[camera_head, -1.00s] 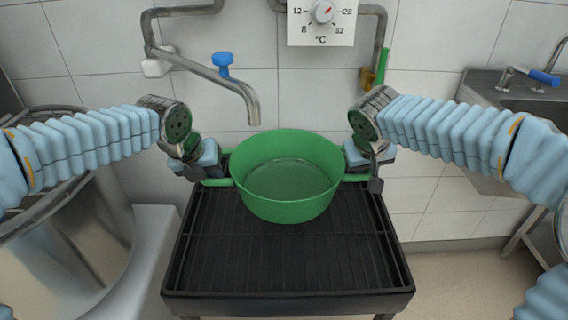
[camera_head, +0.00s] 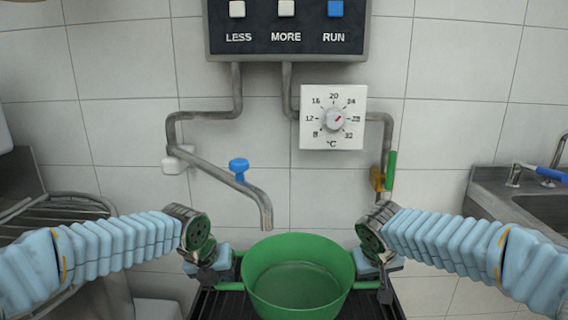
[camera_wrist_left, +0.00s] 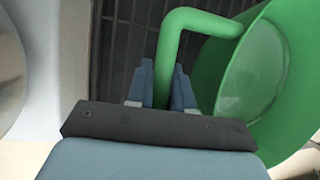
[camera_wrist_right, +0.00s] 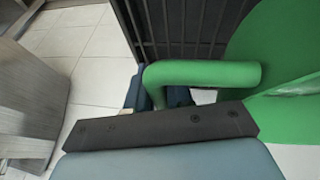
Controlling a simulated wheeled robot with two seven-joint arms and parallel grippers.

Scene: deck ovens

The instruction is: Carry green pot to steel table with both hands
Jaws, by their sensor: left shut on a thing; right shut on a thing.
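The green pot (camera_head: 312,308) is at the bottom middle of the head view, upright, over a black slatted stand (camera_head: 208,304). Its inside shows a smooth surface that may be water. My left gripper (camera_head: 222,272) is shut on the pot's left handle, which shows as a bent green bar (camera_wrist_left: 188,22) in the left wrist view. My right gripper (camera_head: 376,274) is shut on the right handle, seen as a green bar (camera_wrist_right: 205,73) in the right wrist view. I cannot tell whether the pot rests on the stand or hangs just above it. I cannot identify the steel table.
A faucet spout (camera_head: 262,205) with a blue knob ends just behind the pot's rim. A dial (camera_head: 333,120) and a button panel (camera_head: 286,35) are on the tiled wall. A steel sink unit (camera_head: 490,205) stands at the right. A metal vessel (camera_head: 60,215) is at the left.

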